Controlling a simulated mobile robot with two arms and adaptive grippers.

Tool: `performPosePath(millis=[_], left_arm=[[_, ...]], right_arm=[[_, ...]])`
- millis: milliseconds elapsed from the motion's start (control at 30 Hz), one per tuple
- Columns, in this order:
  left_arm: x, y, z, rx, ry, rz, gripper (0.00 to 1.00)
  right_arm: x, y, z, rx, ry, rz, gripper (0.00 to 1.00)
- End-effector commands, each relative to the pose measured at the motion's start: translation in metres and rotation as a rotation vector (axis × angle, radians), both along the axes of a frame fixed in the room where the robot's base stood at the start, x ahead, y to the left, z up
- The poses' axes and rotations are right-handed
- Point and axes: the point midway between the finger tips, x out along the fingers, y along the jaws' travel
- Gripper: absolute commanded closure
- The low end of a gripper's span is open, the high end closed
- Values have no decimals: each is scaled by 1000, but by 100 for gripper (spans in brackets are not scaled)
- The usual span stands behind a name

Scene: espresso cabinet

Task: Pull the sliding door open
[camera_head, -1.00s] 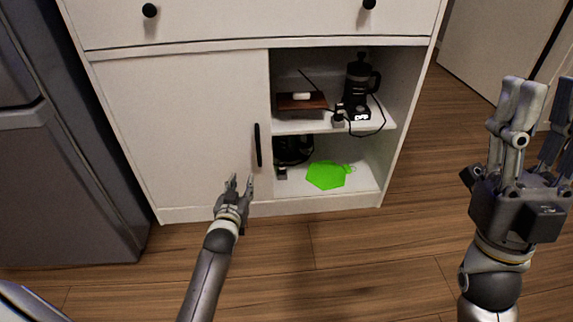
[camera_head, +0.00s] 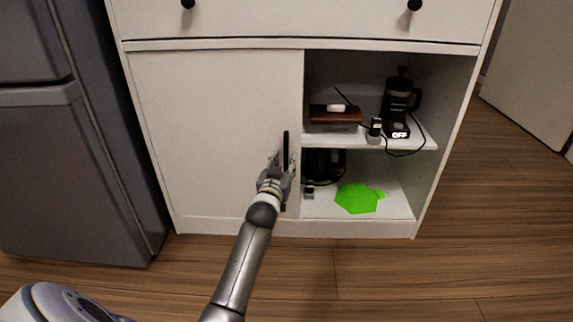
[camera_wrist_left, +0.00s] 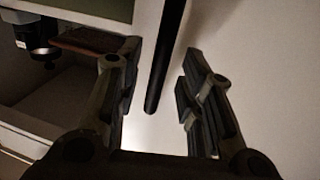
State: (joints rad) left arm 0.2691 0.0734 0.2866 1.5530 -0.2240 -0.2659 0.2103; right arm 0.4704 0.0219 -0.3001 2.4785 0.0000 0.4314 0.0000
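The white sliding door (camera_head: 215,130) covers the left half of the cabinet, and the right half stands open. Its black vertical bar handle (camera_head: 286,146) is near the door's right edge. My left gripper (camera_head: 281,162) is at the handle's lower part. In the left wrist view, the lower end of the handle (camera_wrist_left: 166,60) shows between the two spread fingers of the left gripper (camera_wrist_left: 160,88), with a gap on both sides. The gripper is open and holds nothing. My right gripper is out of view.
The open right half has an upper shelf (camera_head: 345,138) with a black coffee maker (camera_head: 398,100) and a brown board (camera_head: 335,113). Below are a dark appliance (camera_head: 325,164) and a green flat shape (camera_head: 357,199). A grey fridge (camera_head: 60,180) stands close on the left.

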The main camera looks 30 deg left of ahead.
Motion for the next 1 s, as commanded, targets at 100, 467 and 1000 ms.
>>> performPosePath(millis=[100,467,1000], left_arm=[[14,5,-3,0,-1,0,65],[26,9,0,-1,1,-1,65],[26,9,0,-1,1,-1,100]], right_arm=[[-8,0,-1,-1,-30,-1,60],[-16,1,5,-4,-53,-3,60],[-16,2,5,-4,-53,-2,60]])
